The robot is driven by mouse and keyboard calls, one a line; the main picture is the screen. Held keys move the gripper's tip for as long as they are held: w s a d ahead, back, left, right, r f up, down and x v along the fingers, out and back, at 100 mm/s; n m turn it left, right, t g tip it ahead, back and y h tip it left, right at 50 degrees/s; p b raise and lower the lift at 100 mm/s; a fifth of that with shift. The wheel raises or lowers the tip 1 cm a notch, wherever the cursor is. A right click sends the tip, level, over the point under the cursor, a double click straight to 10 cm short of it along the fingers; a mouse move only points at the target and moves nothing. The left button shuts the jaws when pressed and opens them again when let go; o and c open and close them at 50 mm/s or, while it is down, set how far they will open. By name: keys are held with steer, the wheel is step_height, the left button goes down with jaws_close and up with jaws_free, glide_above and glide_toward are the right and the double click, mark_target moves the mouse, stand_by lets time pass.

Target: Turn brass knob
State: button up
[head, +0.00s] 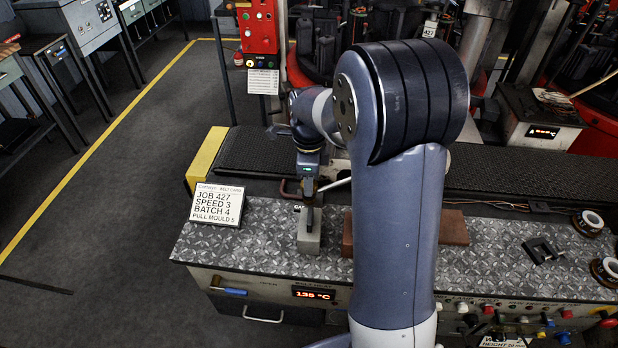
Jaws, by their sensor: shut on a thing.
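My gripper (309,196) points down over the diamond-plate bench top, left of my large arm link. It is shut on a small part at the top of a grey block (309,236). That part is where the brass knob would be, but the fingers cover it and it is too small to make out its colour or angle. The grey block stands upright on the bench top (250,240).
A white card (216,204) reading JOB 427, SPEED 3, BATCH 4, PULL MOULD 5 stands left of the block. A brown block (454,227) lies partly behind my arm. A dark belt (255,150) runs behind. The front panel display (314,293) reads 135 °C.

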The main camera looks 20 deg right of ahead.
steer(key=shift+m, duration=0.5)
steer(key=o, duration=1)
step_height(320, 180, up, 11)
steer(key=shift+b, duration=0.3)
steer(key=shift+f, duration=0.1)
step_height(320, 180, down, 11)
steer(key=shift+r+p, duration=0.1)
steer(key=shift+p, duration=0.25)
steer(key=shift+n, duration=0.3)
